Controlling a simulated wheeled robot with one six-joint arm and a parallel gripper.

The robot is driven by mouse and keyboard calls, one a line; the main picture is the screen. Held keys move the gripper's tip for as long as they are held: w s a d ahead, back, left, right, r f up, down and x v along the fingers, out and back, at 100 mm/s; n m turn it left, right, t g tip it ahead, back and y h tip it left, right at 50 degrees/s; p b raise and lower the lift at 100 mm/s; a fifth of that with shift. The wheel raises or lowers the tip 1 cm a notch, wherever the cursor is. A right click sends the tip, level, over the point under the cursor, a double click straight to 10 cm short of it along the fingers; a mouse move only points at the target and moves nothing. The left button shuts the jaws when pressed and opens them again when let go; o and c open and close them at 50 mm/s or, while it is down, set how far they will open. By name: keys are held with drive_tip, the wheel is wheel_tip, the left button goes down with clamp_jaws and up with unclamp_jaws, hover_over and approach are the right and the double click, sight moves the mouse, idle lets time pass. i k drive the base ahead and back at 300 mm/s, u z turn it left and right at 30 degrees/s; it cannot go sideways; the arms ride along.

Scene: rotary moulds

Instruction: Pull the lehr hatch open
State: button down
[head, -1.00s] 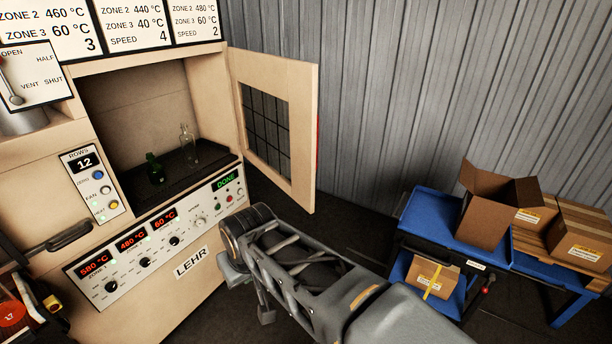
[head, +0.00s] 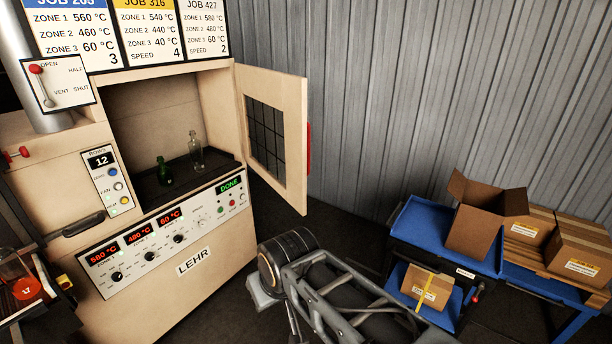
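The lehr hatch (head: 293,140) is a cream door with a dark gridded window. It stands swung wide open to the right of the lehr opening, with a red handle (head: 309,148) on its outer edge. The lehr (head: 180,284) is a cream cabinet with a control panel reading DONE. A green bottle (head: 164,172) and a clear bottle (head: 195,152) stand on the dark shelf inside. My arm reaches in from the bottom right, below the hatch and apart from it. My gripper's fingers cannot be made out.
A blue cart (head: 417,228) at the right carries an open cardboard box (head: 473,233), with a taped box (head: 427,287) on its lower shelf. More boxes (head: 581,252) sit on a pallet at far right. Dark floor lies clear between lehr and cart.

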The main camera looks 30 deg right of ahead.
sight(287, 93)
drive_tip(key=z, duration=0.1)
drive_tip(key=i, duration=1)
drive_tip(key=u, duration=0.8)
